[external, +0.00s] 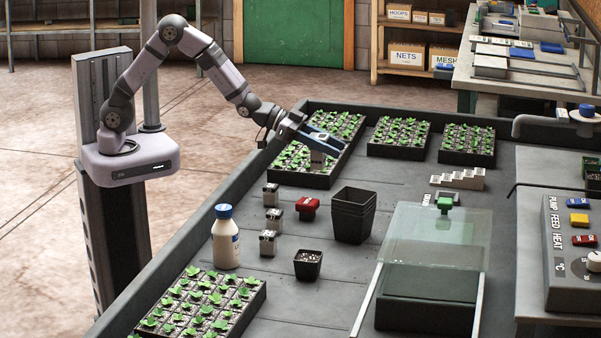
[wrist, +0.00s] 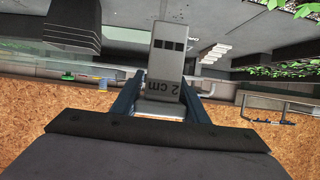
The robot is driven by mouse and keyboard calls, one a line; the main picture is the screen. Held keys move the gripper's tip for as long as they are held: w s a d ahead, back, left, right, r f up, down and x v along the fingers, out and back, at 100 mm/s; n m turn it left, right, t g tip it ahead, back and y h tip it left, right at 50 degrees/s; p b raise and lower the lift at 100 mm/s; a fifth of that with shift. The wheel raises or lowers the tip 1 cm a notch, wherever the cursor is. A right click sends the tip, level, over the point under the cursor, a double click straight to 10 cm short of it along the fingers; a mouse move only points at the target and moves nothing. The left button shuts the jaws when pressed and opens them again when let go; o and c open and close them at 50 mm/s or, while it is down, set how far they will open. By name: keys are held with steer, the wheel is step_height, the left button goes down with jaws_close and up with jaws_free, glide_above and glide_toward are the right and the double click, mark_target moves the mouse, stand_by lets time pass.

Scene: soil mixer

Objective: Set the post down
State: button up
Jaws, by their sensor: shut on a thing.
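A light grey post (external: 317,157) is between the fingers of my gripper (external: 322,138), near the right side of the large seedling tray. The wrist view shows this post (wrist: 168,50) close up, with dark slots at its far end and "2 cm" printed on its face. My gripper (wrist: 162,98) is shut on it, one finger on each side. Whether the post's lower end touches anything is not clear. Three similar small grey blocks (external: 270,220) stand in a row on the bench, nearer the camera.
The large seedling tray (external: 326,181) lies beside and under my gripper. Stacked black pots (external: 354,215), a red clip-like object (external: 307,208), a white bottle (external: 225,240) and a white stepped block (external: 458,178) stand on the bench. Bare bench lies right of the large tray.

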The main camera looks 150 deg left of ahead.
steer(key=shift+f, duration=5)
steer(key=shift+f+b, duration=0.2)
steer(key=shift+b, duration=0.15)
steer(key=o, duration=1.1)
steer(key=shift+r, duration=0.15)
